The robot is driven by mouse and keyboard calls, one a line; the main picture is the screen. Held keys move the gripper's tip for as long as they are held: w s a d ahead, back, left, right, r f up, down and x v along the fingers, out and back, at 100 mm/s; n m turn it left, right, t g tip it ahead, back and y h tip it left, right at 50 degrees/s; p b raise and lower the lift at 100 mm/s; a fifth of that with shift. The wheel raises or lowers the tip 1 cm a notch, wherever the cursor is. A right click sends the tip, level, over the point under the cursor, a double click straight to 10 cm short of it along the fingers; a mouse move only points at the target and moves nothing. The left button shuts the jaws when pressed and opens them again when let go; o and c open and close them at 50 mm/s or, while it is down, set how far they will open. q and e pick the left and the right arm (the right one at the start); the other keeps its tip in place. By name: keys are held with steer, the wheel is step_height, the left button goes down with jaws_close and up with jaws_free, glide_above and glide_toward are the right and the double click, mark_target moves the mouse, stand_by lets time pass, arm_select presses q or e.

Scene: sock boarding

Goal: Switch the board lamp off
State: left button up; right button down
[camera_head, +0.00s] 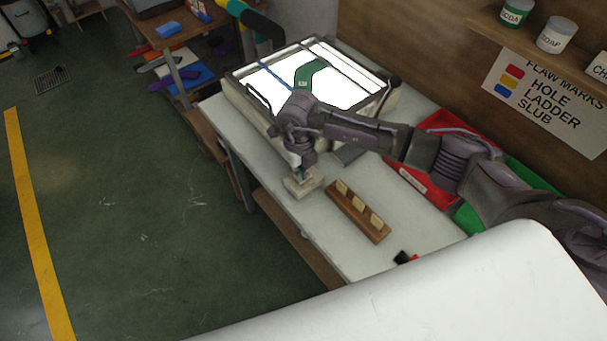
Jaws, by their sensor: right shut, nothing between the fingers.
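The board lamp (345,88) is a framed light panel at the far end of the table, and its surface glows bright white. A green sock (309,72) lies on the panel. A small pale box (310,186), perhaps the lamp's switch, sits at the table's left edge in front of the panel. My right gripper (302,173) points down right over this box, shut and empty. Its fingertips look very close to the box top; I cannot tell if they touch. The gripper hides part of the box top. My left gripper is not in view.
A wooden block with pale tags (357,211) stands on the table, right of the box. A red bin (411,178) and a green bin (468,217) lie under my right arm. A shelf with jars (555,35) is at upper right. Open floor lies left.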

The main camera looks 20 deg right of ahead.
steer(key=shift+r+p, duration=2.25)
steer(key=shift+r, duration=1.2)
steer(key=shift+f, duration=0.1)
